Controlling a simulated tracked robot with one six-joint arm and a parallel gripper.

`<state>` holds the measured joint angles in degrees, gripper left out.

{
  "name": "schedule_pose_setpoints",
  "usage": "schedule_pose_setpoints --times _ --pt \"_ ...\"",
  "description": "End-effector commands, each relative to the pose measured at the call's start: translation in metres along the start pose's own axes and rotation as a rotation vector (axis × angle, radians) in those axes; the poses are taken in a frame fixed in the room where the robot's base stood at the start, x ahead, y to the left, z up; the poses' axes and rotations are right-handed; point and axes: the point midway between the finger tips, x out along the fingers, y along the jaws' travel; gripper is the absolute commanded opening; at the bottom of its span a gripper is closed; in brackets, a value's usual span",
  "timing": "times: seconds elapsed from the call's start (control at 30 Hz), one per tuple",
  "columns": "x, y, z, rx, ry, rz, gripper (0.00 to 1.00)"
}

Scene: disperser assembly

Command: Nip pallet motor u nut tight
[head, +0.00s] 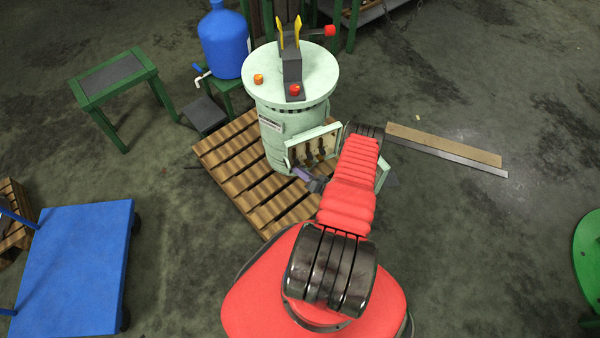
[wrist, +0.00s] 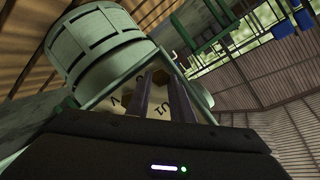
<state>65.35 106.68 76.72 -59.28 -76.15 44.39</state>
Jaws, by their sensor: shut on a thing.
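The pallet motor (head: 268,135) is a pale green upright cylinder standing on a wooden pallet. Its terminal box (head: 312,148) is open, with a cream board and dark terminals inside. My gripper (head: 302,175) is at the lower front of this box, and its purple fingers show small. In the wrist view, both fingers of my gripper (wrist: 162,88) reach to the board (wrist: 125,103), beside the printed U1 mark. They are shut on the u nut, which is mostly hidden between the fingertips. The letter V shows left of the fingers.
The wooden pallet (head: 225,160) lies under the motor. A blue bottle (head: 222,42) and a green-framed table (head: 112,80) stand behind and left. A blue cart (head: 75,265) is at the left. Planks (head: 445,145) lie on the floor to the right.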

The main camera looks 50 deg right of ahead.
Motion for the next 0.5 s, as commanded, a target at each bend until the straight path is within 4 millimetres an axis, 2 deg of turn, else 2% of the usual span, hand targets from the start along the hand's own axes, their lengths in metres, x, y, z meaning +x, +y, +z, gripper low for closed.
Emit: schedule_pose_setpoints --times 0.27,0.3,0.4,0.5 --pt "-0.0007 0.0021 -0.0008 0.007 0.002 0.004 0.0" --pt "-0.0007 0.0021 -0.0009 0.007 0.002 0.004 0.21" --pt "-0.0006 0.0019 -0.0008 0.007 0.002 0.003 0.28" --pt "-0.0005 0.0015 -0.0007 0.006 0.001 0.002 0.28"
